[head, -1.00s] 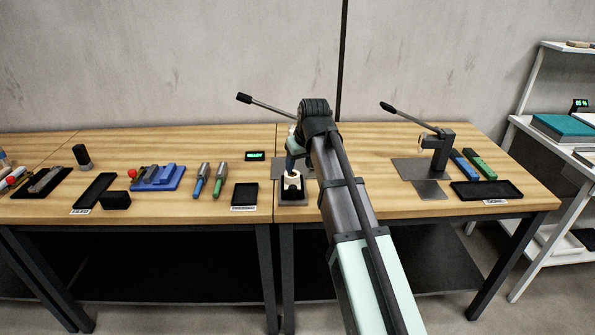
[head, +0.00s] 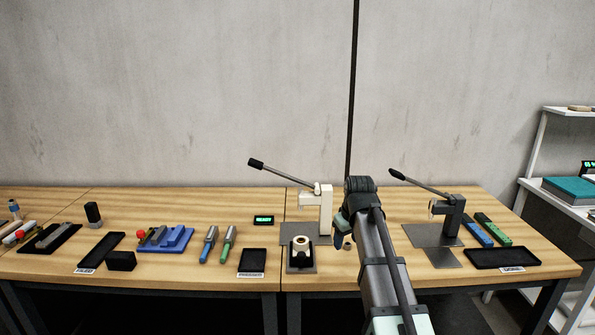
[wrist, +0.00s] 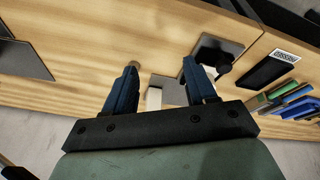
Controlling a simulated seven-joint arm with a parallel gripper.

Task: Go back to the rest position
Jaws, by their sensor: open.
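My gripper shows in the wrist view (wrist: 160,72), with two blue fingers spread wide and nothing seen between them but table and part of the white press. In the head view my arm's end is right of the white lever press (head: 326,212), and the fingers are mostly hidden behind my wrist. A cream ring-shaped piece (head: 301,242) sits in the black holder (head: 300,263) in front of that press.
A dark lever press (head: 453,217) stands to the right, with a blue bar, a green bar and a black tray (head: 502,258). To the left are an empty labelled tray (head: 253,262), two handled tools, a blue block (head: 166,239) and more trays. White shelves stand far right.

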